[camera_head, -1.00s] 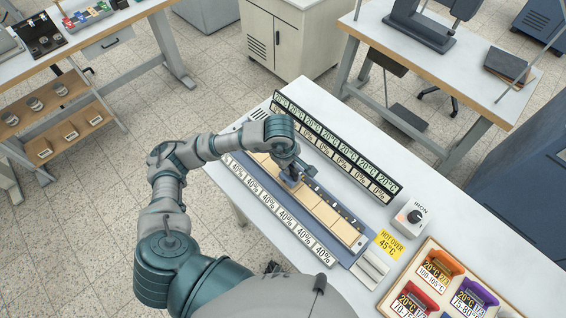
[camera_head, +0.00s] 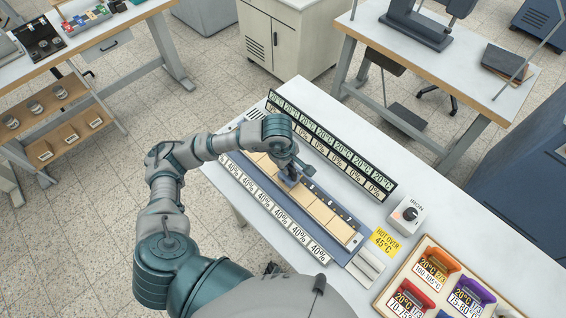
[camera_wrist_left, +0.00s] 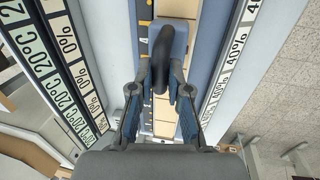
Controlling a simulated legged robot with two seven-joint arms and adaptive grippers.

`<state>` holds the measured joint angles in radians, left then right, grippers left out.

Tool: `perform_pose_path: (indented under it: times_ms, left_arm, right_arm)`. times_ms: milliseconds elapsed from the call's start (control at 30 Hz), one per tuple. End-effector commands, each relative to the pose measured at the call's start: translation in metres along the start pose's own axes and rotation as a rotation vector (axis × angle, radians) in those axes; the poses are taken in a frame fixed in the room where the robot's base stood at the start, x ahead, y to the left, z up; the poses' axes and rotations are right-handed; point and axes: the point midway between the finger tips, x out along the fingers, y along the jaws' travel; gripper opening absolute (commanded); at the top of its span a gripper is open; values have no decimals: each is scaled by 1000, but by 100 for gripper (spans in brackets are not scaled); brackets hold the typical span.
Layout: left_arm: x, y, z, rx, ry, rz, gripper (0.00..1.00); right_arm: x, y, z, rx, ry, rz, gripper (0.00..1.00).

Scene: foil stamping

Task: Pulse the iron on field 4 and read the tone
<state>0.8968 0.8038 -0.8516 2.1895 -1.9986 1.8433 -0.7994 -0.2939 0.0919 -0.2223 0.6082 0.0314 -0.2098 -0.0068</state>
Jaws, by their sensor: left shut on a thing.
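My left gripper (camera_head: 289,180) is shut on the iron, which has a dark handle and a blue-grey body. The iron (camera_wrist_left: 180,36) shows best in the left wrist view, with its handle between the fingers (camera_wrist_left: 160,82). It is over the row of tan fields (camera_head: 322,212) on the blue bed, near the middle. I cannot tell whether it touches a field. The number under it is hard to read. The rear display (camera_head: 333,146) reads 20°C on top and 0% below along its visible panels. The front display (camera_head: 273,208) reads 40%. My right gripper is not in view.
An IRON dial box (camera_head: 406,215) and a yellow HOT OVER 45°C sign (camera_head: 386,241) stand at the bed's right end. A wooden tray (camera_head: 393,284) of coloured, labelled holders is at the lower right. The white tabletop (camera_head: 440,221) behind the box is clear.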

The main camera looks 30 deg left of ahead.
Motion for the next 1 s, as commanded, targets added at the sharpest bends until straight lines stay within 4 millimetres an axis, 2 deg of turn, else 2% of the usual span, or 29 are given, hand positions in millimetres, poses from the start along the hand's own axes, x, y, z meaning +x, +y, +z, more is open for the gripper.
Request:
perform_pose_path:
  times_ms: [333, 733, 1000]
  left_arm:
    - [2, -4, -12, -4, -8, 4, 0]
    - [0, 0, -1, -1, 1, 1, 0]
    - [2, -2, -7, -4, -3, 2, 0]
  right_arm:
    - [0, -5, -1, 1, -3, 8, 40]
    - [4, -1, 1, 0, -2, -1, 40]
    - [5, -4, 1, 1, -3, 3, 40]
